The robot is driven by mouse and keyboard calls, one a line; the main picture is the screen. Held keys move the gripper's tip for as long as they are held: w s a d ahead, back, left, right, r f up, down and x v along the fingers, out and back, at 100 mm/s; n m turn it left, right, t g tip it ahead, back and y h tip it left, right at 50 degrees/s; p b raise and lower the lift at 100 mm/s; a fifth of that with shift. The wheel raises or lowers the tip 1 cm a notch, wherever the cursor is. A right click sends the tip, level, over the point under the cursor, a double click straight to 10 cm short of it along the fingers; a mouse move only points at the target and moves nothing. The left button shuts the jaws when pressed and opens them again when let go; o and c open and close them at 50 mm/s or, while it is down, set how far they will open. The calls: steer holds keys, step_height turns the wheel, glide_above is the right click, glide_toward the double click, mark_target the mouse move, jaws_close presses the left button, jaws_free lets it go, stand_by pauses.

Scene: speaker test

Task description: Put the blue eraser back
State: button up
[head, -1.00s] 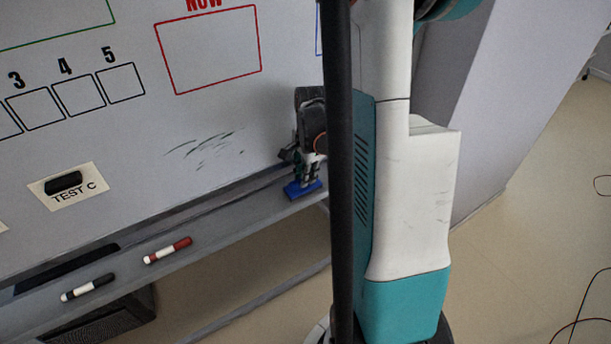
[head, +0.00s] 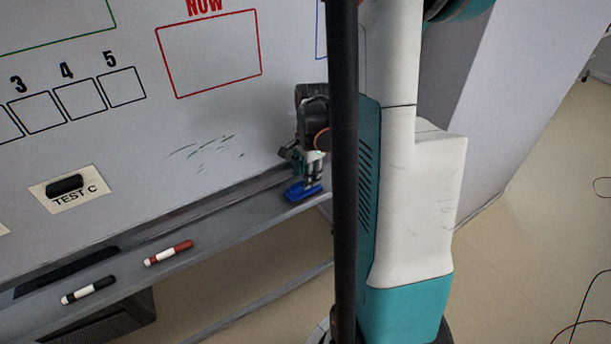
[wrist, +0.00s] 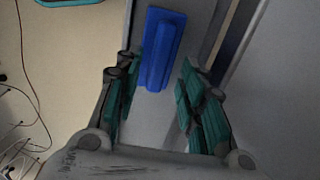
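The blue eraser (head: 299,194) lies on the grey tray (head: 225,222) along the bottom of the whiteboard, near the tray's right part in the head view. My gripper (head: 313,182) points down right at the eraser, partly hidden behind the black column. In the wrist view the eraser (wrist: 165,42) shows its raised grip and flat base, and lies on the tray (wrist: 160,122). My gripper (wrist: 158,66) is open there, its green-padded fingers apart. There are gaps between the eraser and both fingers, and nothing is held.
A red marker (head: 168,253) and a black marker (head: 88,290) lie on the tray to the left. The whiteboard (head: 245,125) rises behind, with dark smudges (head: 205,147) and a TEST C label (head: 78,190) carrying a black object. The tray between red marker and eraser is clear.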

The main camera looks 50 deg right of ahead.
mark_target(308, 190)
step_height(308, 190, up, 10)
steer(key=s+p, duration=0.1)
steer(key=p, duration=0.1)
steer(key=shift+r, duration=0.2)
steer(key=shift+a, duration=0.1)
